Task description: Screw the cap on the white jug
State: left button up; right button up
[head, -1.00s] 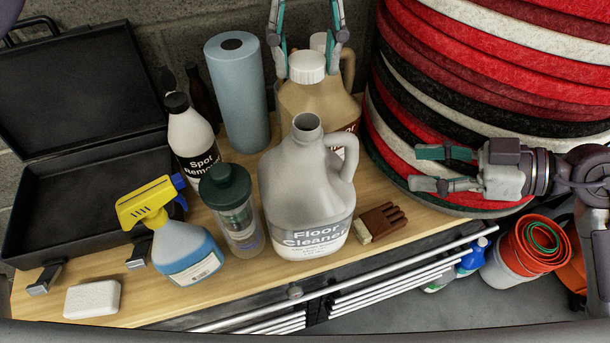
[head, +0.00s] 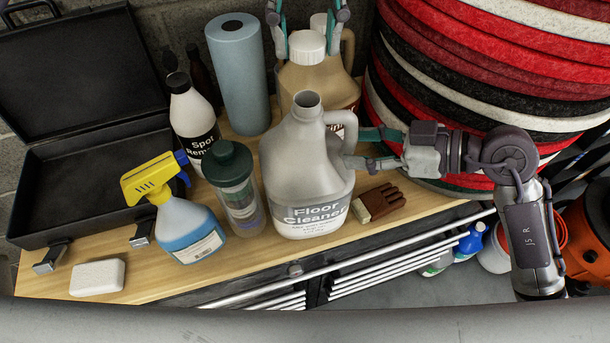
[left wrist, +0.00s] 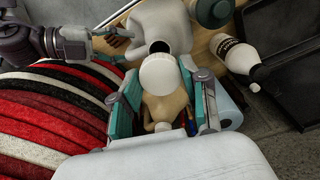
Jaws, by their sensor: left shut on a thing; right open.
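The white jug (head: 300,170), labelled Floor Cleaner, stands upright and uncapped on the wooden bench; its dark mouth also shows in the left wrist view (left wrist: 160,47). My left gripper (head: 306,38) is shut on the white cap (head: 307,48), holding it behind and above the jug's mouth, in front of a tan jug (head: 292,82). The cap also sits between the fingers in the left wrist view (left wrist: 160,75). My right gripper (head: 356,148) is open at the jug's handle (head: 350,127), one finger above and one below; contact is unclear.
A green-lidded bottle (head: 240,195), yellow-topped spray bottle (head: 188,228), Spot Remover bottle (head: 192,125) and blue roll (head: 240,80) stand left of the jug. A brush (head: 380,203) lies right of it. Stacked red, white and black pads (head: 450,80) rise at right. A black case (head: 85,185) lies open.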

jog(key=shift+x, duration=0.9)
grip_shut()
